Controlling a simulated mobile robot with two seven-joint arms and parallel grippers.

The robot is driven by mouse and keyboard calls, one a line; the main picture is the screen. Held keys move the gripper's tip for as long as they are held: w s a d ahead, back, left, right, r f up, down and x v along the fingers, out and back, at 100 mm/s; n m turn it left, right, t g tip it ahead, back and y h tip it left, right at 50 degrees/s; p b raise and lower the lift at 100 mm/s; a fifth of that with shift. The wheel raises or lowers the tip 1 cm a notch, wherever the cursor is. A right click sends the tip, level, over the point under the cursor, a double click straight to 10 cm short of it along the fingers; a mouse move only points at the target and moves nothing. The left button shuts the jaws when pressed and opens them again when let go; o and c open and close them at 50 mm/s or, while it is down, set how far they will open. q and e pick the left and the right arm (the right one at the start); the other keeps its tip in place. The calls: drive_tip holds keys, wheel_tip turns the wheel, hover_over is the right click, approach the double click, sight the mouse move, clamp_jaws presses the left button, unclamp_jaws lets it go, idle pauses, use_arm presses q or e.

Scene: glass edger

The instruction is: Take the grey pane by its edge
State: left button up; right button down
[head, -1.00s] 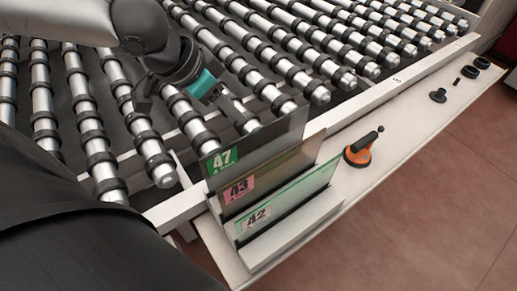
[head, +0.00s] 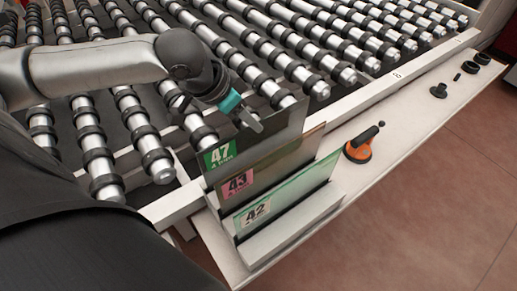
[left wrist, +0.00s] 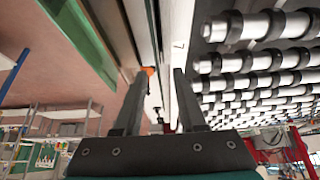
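The grey pane (head: 262,143), with a green label 47, stands upright as the rearmost of three panes in the rack. A brown pane (head: 275,171) labelled 43 and a green-tinted pane (head: 291,202) labelled 42 stand in front. My left gripper (head: 255,122) is at the grey pane's upper edge in the head view. In the left wrist view its two fingers (left wrist: 160,74) are apart. Upright pane edges show beyond them, but I cannot tell whether the grey edge lies between the fingers. My right gripper is not in view.
The roller bed (head: 290,70) fills the area behind the rack. An orange suction cup (head: 357,150) stands on the white ledge (head: 408,122) right of the panes. Small black parts (head: 470,68) lie farther along it. The ledge between them is clear.

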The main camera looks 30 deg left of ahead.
use_arm(q)
hover_over(258, 150)
drive_tip(key=shift+f, duration=2.5)
drive_tip(key=shift+w+b, duration=0.15)
drive_tip(key=shift+b, duration=0.15)
drive_tip(key=shift+c, duration=0.2)
clamp_jaws()
drive_tip(key=shift+r, duration=0.15)
